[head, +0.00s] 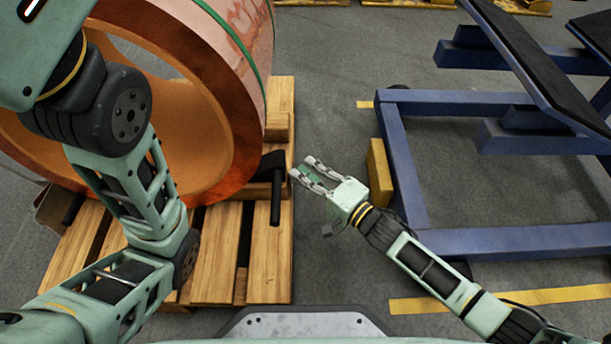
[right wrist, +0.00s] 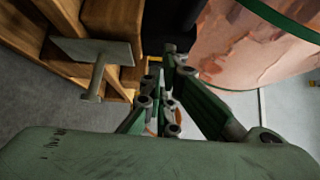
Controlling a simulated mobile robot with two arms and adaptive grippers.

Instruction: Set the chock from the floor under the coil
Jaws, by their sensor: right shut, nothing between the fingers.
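The large copper coil (head: 190,60) lies on a wooden pallet (head: 222,280) in the head view. A black chock (head: 270,168) with a rod handle sits at the pallet's right edge, close against the coil's lower right side. Another dark rod (head: 73,208) shows at the coil's left side; its body is partly hidden. My right gripper (head: 302,167) is shut and empty, just right of the chock and apart from it. In the right wrist view the coil (right wrist: 260,45) is at upper right and a grey plate with a rod (right wrist: 95,52) at upper left. My left gripper is out of view.
A blue steel frame (head: 405,170) stands on the right, with a yellow block (head: 380,172) at its near left side. Yellow floor marking (head: 545,296) runs at lower right.

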